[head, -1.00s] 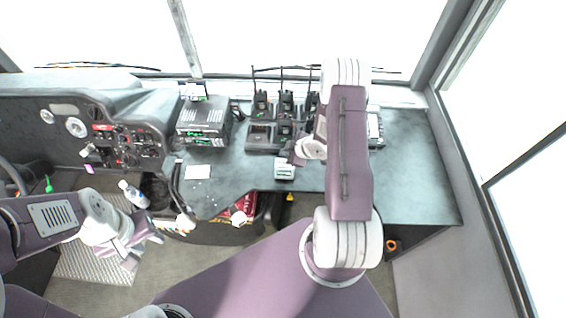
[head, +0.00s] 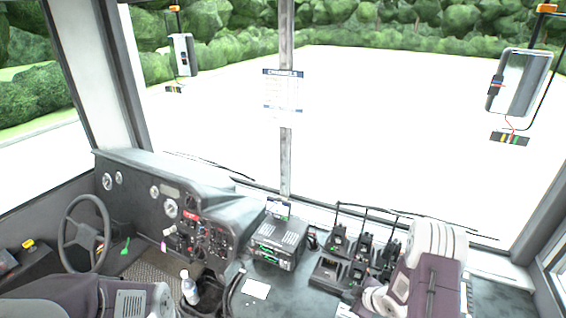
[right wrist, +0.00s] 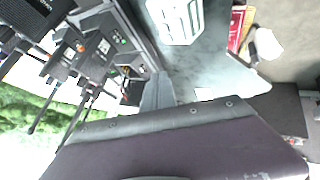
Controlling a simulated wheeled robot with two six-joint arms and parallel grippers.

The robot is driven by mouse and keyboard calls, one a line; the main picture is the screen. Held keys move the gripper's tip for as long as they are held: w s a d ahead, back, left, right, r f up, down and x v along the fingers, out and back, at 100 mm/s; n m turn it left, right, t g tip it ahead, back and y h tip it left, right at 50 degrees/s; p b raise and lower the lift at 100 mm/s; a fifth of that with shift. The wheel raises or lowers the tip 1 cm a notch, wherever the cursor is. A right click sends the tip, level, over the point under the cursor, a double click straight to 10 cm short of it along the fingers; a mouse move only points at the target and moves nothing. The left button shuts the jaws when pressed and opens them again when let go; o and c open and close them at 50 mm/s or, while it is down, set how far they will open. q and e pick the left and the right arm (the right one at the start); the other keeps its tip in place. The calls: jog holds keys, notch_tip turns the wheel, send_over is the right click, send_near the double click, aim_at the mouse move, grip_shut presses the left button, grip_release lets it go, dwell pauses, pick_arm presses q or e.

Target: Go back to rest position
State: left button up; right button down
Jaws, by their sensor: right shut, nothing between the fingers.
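My right arm (head: 425,285) rises from the bottom edge of the head view, right of centre, over the desk in front of the radios. Its gripper fingers (right wrist: 158,92) show in the right wrist view as a small grey wedge ahead of the dark purple housing. They are shut and empty. The bottom edge cuts off most of the right wrist in the head view. My left arm (head: 90,298) shows only in part at the lower left of the head view. My left gripper is below the picture.
A black radio unit (head: 275,242) stands on the desk, with handheld radios (head: 363,245) in chargers beside my right arm. A white card (head: 255,289) lies on the desk. The windscreen (head: 390,130) lies beyond.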

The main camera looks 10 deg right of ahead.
jog(key=w+a+r+t+h+b, duration=0.1)
jog(key=w+a+r+b, duration=0.15)
jog(key=a+r, duration=0.35)
jog(key=w+a+r+t+b, duration=0.1)
jog(key=a+r+b, duration=0.25)
jog(key=r, duration=0.45)
jog(key=s+f+m+g, duration=0.2)
jog(key=s+m+g, duration=0.2)
jog(key=s, duration=0.7)
jog(key=s+a+f+m+g+h, duration=0.1)
jog(key=s+f+m+g, duration=0.1)
jog(key=s+m+g, duration=0.2)
jog(key=s+m, duration=0.3)
jog(key=s, duration=0.4)
jog(key=shift+f, duration=0.35)
jog(key=shift+s+d, duration=0.1)
